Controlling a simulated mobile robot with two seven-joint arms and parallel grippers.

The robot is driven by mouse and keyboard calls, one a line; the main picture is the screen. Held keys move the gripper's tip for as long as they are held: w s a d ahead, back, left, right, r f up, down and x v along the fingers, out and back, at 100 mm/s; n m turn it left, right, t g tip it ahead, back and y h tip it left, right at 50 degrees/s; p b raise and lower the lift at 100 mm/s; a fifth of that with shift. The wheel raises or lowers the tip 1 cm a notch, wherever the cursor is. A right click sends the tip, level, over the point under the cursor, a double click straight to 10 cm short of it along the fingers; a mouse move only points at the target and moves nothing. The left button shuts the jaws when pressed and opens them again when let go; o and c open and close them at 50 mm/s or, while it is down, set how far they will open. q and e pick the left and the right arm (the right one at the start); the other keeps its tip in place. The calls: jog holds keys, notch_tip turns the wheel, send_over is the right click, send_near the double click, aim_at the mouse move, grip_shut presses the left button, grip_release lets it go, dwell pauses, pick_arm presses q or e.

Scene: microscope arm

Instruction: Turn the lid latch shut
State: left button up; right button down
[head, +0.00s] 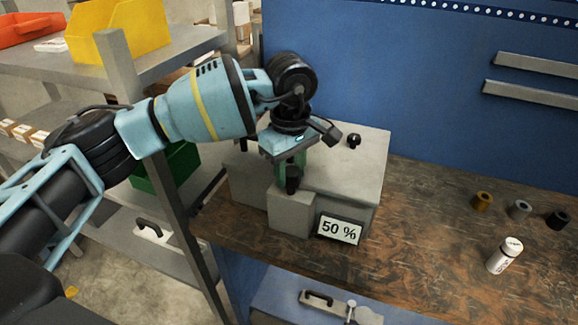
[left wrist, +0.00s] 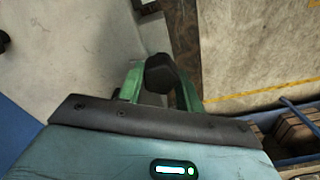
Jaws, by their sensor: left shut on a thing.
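A pale grey box (head: 350,178) with a flat lid stands on the brown bench against the blue wall panel. A dark latch knob (head: 292,186) is at its front left, above a protruding grey block (head: 290,212). My left gripper (head: 291,174) reaches down from the left and is shut on the knob. In the left wrist view the dark knob (left wrist: 162,72) sits between the two green fingers (left wrist: 160,88). The fingers hide part of the latch, so I cannot tell its turn angle. My right gripper is not in view.
A "50 %" sign (head: 339,230) is on the box front, and a small black knob (head: 353,141) is on top. A shelf post (head: 170,200) is close at the left.

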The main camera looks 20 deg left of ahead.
aim_at(290, 170)
pick_arm(q)
jog(key=shift+r+n+p, duration=0.1)
jog(key=shift+n+p, duration=0.35)
jog(key=shift+n, duration=0.85)
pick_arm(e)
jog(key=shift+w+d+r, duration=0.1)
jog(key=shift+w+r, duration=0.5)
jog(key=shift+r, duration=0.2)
pick_arm(q)
jog(key=shift+a, duration=0.1)
jog(key=o, duration=1)
jog(key=shift+r, duration=3.85)
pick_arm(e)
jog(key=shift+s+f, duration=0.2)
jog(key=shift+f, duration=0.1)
